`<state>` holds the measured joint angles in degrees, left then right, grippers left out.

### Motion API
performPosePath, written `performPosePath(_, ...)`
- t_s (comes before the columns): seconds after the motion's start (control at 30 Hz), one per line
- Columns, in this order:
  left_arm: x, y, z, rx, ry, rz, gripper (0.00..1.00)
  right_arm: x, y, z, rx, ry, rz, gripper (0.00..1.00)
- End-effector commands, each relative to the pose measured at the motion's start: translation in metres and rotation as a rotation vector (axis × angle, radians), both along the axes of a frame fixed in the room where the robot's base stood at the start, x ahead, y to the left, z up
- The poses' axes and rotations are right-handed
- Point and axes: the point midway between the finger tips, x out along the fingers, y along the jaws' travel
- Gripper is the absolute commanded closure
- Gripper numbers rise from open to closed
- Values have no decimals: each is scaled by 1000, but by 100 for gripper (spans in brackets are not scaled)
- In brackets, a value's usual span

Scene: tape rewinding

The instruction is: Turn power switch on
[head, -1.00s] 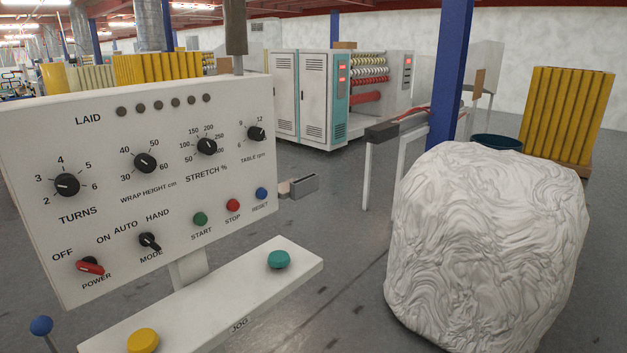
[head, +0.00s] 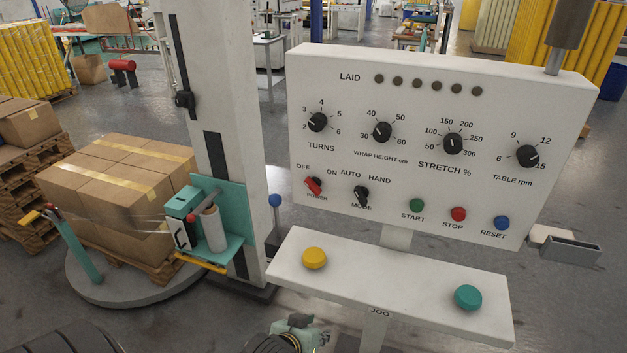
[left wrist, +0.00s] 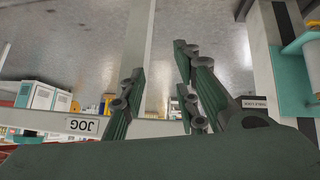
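The power switch (head: 313,187) is a red lever on a dark knob at the lower left of the white control panel (head: 300,105). It sits between the OFF and ON labels, and its lever leans toward the upper left, on the OFF side. My left gripper (head: 298,328) shows only partly at the bottom edge of the head view, below the jog shelf and well away from the switch. In the left wrist view its fingers (left wrist: 160,60) are spread apart with nothing between them. My right gripper is in neither view.
The jog shelf (head: 380,283) juts out below the panel, with a yellow button (head: 314,258) and a teal button (head: 468,297). The mode knob (head: 361,195) is close to the switch. Left stand a wrapper mast (head: 222,90) and cartons (head: 110,180) on a turntable.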

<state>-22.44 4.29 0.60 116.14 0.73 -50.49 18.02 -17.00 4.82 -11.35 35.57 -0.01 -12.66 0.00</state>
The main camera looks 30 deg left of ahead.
Motion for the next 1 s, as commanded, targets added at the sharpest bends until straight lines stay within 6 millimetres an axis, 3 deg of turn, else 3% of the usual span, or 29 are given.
performPosePath(0.03,4,3,30,-6,-32,14,71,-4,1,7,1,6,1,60)
performPosePath(0.2,31,23,120,-72,-217,120,71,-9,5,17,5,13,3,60)
performPosePath(0.3,59,43,158,-153,-386,214,71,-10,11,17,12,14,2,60)
performPosePath(0.5,94,79,216,-295,-657,335,71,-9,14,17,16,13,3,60)
performPosePath(0.7,108,104,256,-399,-843,395,71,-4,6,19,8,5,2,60)
performPosePath(0.87,122,110,264,-416,-872,401,71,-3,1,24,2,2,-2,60)
performPosePath(1.0,145,116,264,-415,-869,400,71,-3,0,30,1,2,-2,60)
